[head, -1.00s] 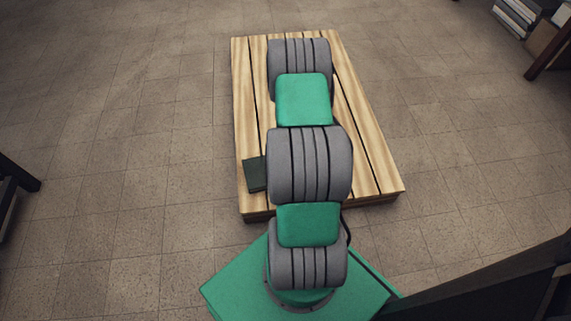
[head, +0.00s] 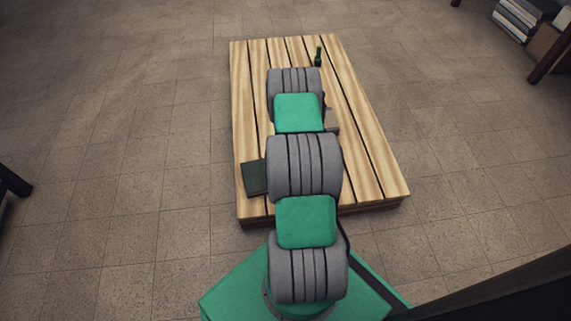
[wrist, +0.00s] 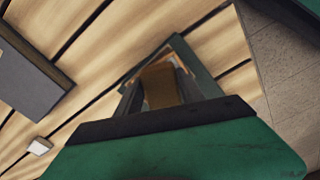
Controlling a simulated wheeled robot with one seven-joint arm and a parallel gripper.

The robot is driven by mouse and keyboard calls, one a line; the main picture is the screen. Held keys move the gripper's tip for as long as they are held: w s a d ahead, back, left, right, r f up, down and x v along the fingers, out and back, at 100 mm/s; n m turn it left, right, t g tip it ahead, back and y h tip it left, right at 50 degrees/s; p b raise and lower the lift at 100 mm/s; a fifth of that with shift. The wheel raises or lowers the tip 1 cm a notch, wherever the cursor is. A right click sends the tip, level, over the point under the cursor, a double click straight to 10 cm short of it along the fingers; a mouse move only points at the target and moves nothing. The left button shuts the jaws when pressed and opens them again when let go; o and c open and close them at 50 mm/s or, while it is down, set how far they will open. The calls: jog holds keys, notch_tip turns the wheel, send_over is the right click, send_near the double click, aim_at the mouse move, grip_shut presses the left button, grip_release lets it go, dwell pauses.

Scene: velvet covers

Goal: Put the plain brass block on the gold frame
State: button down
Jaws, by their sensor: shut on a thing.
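In the wrist view, my gripper (wrist: 165,70) is shut on a brown, brass-toned block (wrist: 161,86), which sits between the dark fingers above the wooden slats. The fingers hide part of the block, and I cannot tell how far it is from the slats. In the head view, my own arm hides the gripper and the block. I cannot make out the gold frame in either view.
The slatted wooden platform (head: 369,155) stands on a tiled floor. A dark flat object (head: 254,178) lies at its left edge; a green bottle (head: 318,57) stands at the far end. The wrist view shows a grey box (wrist: 28,75) and a small white piece (wrist: 40,146).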

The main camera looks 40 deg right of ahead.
jog(key=c, duration=0.7)
grip_release()
notch_tip(320, 180, up, 12)
jog(key=p, duration=0.5)
jog(key=w+a+r+m+t, duration=0.1)
jog(key=w+a+r+m, duration=0.15)
jog(key=a+r, duration=1.6)
jog(key=s+a+r+m, duration=0.1)
jog(key=s+a+r, duration=0.2)
jog(key=s+a, duration=0.1)
jog(key=s+a+r+m, duration=0.1)
jog(key=s+a+r, duration=0.2)
jog(key=s+a, duration=0.1)
jog(key=s+a+r+m+t, duration=0.1)
jog(key=s+a+r+m, duration=0.1)
jog(key=s+a, duration=0.3)
jog(key=shift+s+a+r, duration=0.1)
jog(key=shift+s+r, duration=0.3)
jog(key=shift+s, duration=0.25)
